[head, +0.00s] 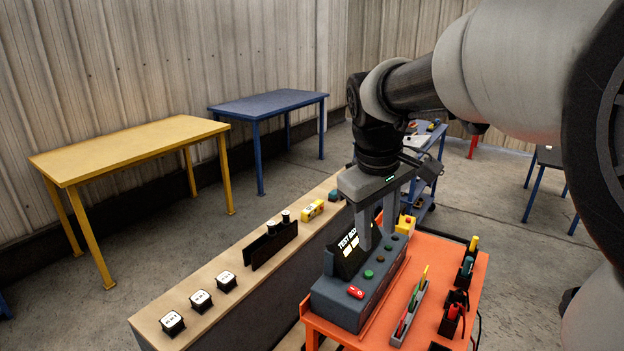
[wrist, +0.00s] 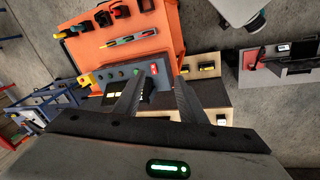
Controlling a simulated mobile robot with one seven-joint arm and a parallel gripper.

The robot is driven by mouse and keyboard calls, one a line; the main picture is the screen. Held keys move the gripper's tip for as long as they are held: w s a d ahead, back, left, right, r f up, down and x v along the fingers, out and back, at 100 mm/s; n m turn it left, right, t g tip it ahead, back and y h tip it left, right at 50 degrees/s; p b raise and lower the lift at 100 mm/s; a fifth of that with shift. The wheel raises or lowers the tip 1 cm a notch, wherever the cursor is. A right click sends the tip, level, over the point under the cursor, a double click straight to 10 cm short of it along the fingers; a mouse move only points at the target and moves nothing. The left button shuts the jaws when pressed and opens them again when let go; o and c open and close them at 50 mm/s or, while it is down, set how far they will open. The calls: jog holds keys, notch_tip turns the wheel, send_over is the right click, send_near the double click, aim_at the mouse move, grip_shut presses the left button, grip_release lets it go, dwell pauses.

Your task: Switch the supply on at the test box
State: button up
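The test box (head: 335,301) is a dark grey sloped box on the orange table, with a black panel lettered TEST BOX (head: 350,254) along its left side. A red switch with a white mark (head: 355,292) sits at its near end; it also shows in the wrist view (wrist: 154,69). Green round parts (head: 368,274) and a darker one line the top behind it. My gripper (head: 377,241) is above the far half of the box, pointing down, with its fingers apart and nothing between them. In the wrist view the fingertips (wrist: 158,79) straddle the switch's line of sight; contact cannot be told.
The orange table (head: 456,290) also holds a grey rack of coloured pens (head: 410,310), several black holders and a yellow box with a red button (head: 406,226). A wooden bench (head: 180,304) with small boxes runs alongside. Yellow (head: 130,145) and blue tables stand behind.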

jog(key=w+f+n+g, duration=0.1)
jog(key=w+f+n, duration=0.1)
jog(key=w+f, duration=0.45)
jog(key=n+g+y, duration=0.2)
jog(key=n, duration=0.1)
send_over(359, 292)
notch_tip(359, 292, down, 7)
notch_tip(359, 292, down, 17)
jog(key=shift+s+r, duration=0.1)
grip_shut()
jog(key=shift+w+a+g+h, duration=0.2)
jog(key=shift+a+g+h, duration=0.1)
jog(key=shift+h, duration=0.6)
jog(key=shift+w+a+g+h, duration=0.2)
jog(key=shift+g+h, duration=0.4)
jog(key=shift+h, duration=0.3)
jog(key=shift+r+g+h, duration=0.1)
jog(key=shift+g+h, duration=0.2)
